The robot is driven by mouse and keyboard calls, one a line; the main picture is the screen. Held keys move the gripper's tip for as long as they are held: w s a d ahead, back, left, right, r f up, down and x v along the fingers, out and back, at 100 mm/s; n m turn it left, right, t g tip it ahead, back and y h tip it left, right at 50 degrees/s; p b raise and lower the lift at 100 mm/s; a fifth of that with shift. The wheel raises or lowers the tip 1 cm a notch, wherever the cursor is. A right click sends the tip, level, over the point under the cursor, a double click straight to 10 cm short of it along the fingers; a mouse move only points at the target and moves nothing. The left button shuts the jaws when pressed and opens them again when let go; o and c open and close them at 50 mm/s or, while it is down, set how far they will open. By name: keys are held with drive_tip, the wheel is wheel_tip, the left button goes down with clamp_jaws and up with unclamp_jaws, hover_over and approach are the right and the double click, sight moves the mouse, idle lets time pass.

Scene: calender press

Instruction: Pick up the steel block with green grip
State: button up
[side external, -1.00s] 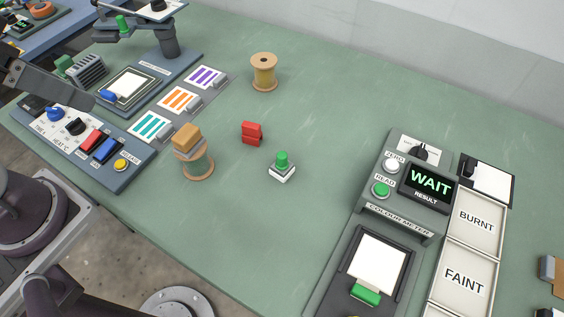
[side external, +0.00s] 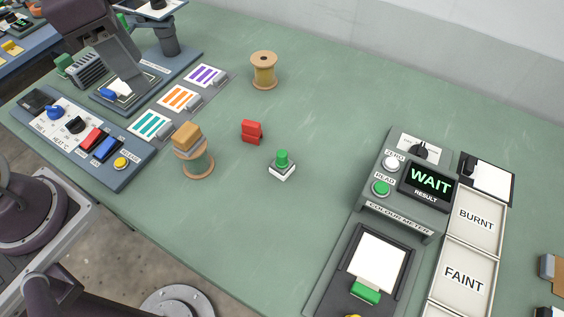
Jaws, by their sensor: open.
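The steel block with green grip (side external: 282,167) stands upright on the green bench, near the middle of the side external view. It is a small pale square block with a green knob on top, and nothing touches it. My gripper (side external: 128,92) is at the upper left, over the press's plate area, well to the left of the block. It is open. Its fingers are hard to make out against the dark press, and I see nothing held in it.
A red block (side external: 251,132) and a spool with a tan block on top (side external: 193,155) stand left of the steel block. Another spool (side external: 263,70) stands behind. The colour meter (side external: 415,190) is at the right. Bench between the steel block and meter is clear.

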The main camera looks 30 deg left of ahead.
drive_tip(key=w+d+f+m+g+h, duration=0.2)
drive_tip(key=w+d+f+m+g, duration=0.15)
drive_tip(key=d+f+m, duration=0.2)
wheel_tip(320, 180, up, 4)
drive_tip(key=r+m+g+h, duration=0.1)
drive_tip(key=m+h, duration=0.5)
drive_tip(key=h, duration=0.2)
hover_over(287, 159)
drive_tip(key=s+a, duration=0.3)
drive_tip(key=a, duration=0.1)
drive_tip(key=w+a+r+m+h, duration=0.1)
drive_tip(key=w+r+h, duration=0.3)
wheel_tip(287, 159, down, 27)
drive_tip(key=shift+d+r, duration=0.1)
drive_tip(key=shift+r, duration=0.05)
drive_tip(key=x, duration=0.6)
drive_tip(key=shift+s+d, duration=0.15)
drive_tip(key=shift+s, duration=0.2)
drive_tip(key=shift+d, duration=0.3)
clamp_jaws()
